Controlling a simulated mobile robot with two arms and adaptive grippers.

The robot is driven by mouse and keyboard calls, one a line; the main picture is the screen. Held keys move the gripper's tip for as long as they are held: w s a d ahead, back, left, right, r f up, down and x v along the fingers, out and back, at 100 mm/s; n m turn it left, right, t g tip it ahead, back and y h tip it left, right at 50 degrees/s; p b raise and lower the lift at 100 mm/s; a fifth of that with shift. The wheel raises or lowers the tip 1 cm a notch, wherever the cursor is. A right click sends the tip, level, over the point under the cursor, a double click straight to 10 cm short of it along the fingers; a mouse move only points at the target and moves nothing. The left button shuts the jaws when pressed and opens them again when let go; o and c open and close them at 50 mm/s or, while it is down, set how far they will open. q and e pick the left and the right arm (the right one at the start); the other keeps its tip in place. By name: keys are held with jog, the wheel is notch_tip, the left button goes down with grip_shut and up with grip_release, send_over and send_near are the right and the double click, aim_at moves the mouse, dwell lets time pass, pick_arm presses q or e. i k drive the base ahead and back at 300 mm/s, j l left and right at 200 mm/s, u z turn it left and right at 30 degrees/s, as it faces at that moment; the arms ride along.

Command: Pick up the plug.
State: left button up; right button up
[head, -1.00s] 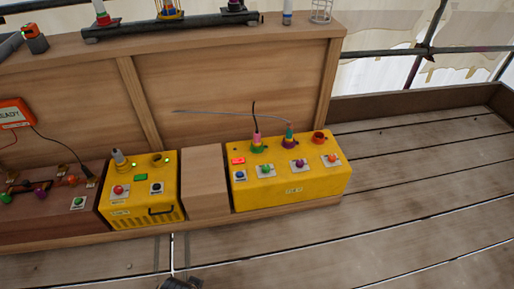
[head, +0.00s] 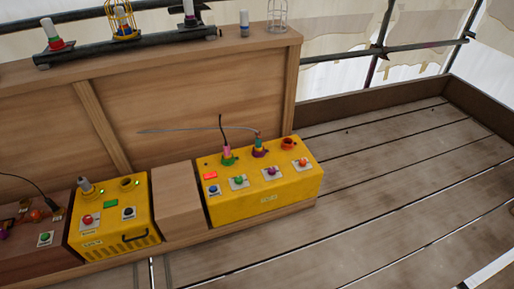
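The wide yellow box (head: 262,207) stands on the wooden ledge near the picture's middle. On its top, a pink plug (head: 227,150) with a black cable sits at a green socket (head: 228,160). A teal plug (head: 258,143) with a thin grey cable sits at a purple socket (head: 260,153). An orange-red socket (head: 288,144) to their right looks empty. A grey plug-like piece (head: 85,186) stands on the smaller yellow box (head: 115,228) to the left. I cannot tell which one the task means. Neither gripper shows in this view.
A wooden block (head: 182,203) fills the space between the yellow boxes. A tall wooden panel (head: 190,105) rises behind them, with a dark rail (head: 125,46) bearing lamps on top. The plank floor (head: 400,190) to the right is clear. A pale piece (head: 490,272) cuts the bottom right corner.

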aim_at(258, 147)
jog(key=i+j, duration=0.2)
jog(key=i, duration=0.25)
jog(key=i+j, duration=0.25)
jog(key=i, duration=0.15)
